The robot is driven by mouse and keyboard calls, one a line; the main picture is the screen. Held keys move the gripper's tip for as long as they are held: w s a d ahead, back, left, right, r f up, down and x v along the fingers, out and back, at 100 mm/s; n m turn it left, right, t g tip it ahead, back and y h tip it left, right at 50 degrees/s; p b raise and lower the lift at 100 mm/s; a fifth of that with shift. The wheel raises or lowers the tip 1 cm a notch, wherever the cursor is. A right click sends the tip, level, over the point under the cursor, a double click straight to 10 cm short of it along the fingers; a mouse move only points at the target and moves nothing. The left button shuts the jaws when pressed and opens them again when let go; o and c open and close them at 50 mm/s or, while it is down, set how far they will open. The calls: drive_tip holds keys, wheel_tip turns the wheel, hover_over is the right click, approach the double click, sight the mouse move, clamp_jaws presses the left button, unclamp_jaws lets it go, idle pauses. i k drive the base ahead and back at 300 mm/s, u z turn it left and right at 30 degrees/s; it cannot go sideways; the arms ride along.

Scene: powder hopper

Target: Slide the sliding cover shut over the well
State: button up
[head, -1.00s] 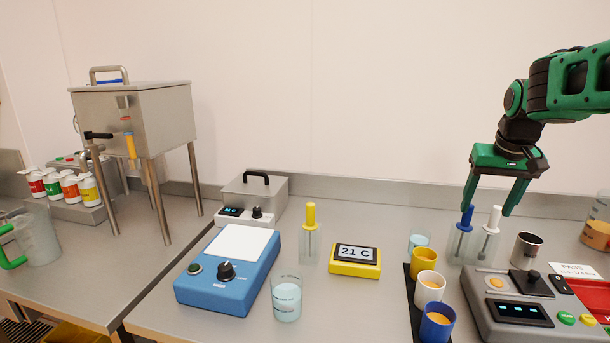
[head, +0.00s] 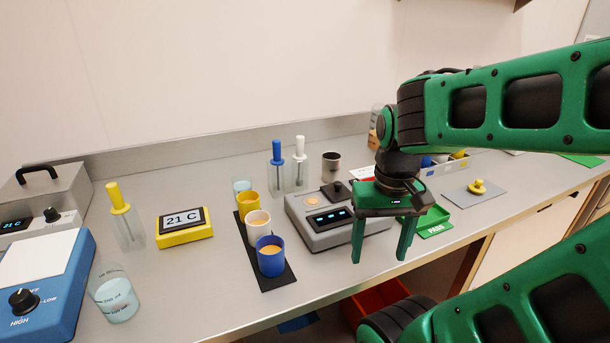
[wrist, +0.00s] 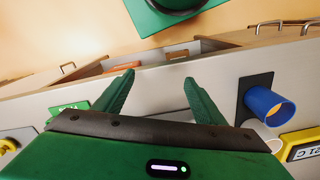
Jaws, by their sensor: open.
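The tester (head: 328,237) is a grey box with a lit screen on the bench, right of the row of cups. On its top is a round opening with orange content, which looks like the well (head: 313,198). The sliding cover (head: 337,191) looks like the black piece with a knob just right of it, leaving the well uncovered. My gripper (head: 379,252) is open and empty, pointing down at the right front of the tester and hiding its right part. In the wrist view, the open fingers (wrist: 160,80) have nothing between them, and the cover is not visible.
Yellow, white and blue cups (head: 270,258) stand on a black mat left of the tester. Blue- and white-handled tools (head: 277,165) and a metal cup (head: 332,166) stand behind it. A green PASS tray (head: 433,224) lies to its right. The bench's front edge is close.

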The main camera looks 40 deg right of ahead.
sight(337, 192)
drive_tip(key=z, duration=1.35)
drive_tip(key=k, duration=0.95)
drive_tip(key=u, duration=0.4)
drive_tip(key=i, duration=1)
drive_tip(key=z, duration=0.05)
